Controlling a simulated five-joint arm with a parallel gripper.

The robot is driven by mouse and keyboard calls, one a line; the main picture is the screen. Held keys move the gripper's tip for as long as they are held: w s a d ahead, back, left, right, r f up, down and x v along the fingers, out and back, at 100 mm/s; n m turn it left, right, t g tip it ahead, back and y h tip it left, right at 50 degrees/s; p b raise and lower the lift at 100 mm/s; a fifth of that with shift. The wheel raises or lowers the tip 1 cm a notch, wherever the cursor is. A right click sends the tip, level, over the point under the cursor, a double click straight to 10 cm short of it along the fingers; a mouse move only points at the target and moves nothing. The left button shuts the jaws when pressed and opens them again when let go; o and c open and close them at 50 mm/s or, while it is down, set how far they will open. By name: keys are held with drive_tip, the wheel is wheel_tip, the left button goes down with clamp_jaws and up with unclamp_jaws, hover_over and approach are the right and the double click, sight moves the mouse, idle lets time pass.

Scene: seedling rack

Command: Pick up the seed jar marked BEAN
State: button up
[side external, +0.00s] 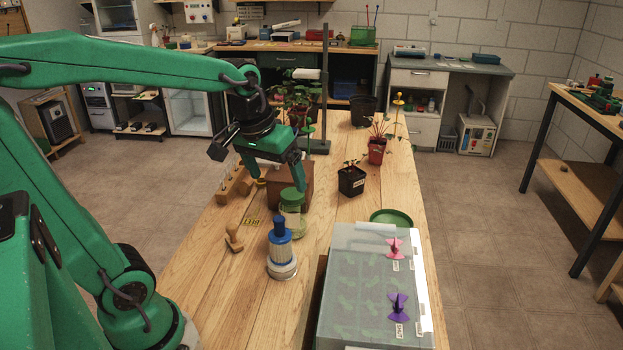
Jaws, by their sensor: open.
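A clear jar with a green lid (291,214) stands on the wooden table, behind a blue-topped jar. I cannot read a BEAN label on it in this view. The blue-topped jar (281,252) stands closer to the camera, with a pale base; no marking on it is legible. My gripper (278,186) is open, its fingers pointing down, above and just behind the green-lidded jar. No object shows between the fingers. I cannot tell whether a finger touches the jar.
A brown wooden block (305,189) stands by the gripper. A clear-covered tray (350,285) with pink and purple clips fills the front right. A green saucer (391,217), a black pot (351,181) and a red pot (377,150) stand to the right. A wooden stamp (233,238) lies left.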

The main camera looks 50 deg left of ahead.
drive_tip(key=w+a+f+n+g, duration=0.2)
drive_tip(key=w+a+f+n, duration=0.15)
drive_tip(key=w+a, duration=0.2)
drive_tip(key=n+g, duration=0.1)
drive_tip(key=n, duration=0.2)
hover_over(292, 193)
wheel_tip(292, 193, down, 6)
drive_tip(key=shift+d+f, duration=0.1)
drive_tip(key=shift+f, duration=0.1)
drive_tip(key=shift+f, duration=0.15)
drive_tip(key=shift+f, duration=1.2)
drive_tip(key=shift+f, duration=0.1)
drive_tip(key=shift+f, duration=2.5)
drive_tip(key=shift+c, duration=0.2)
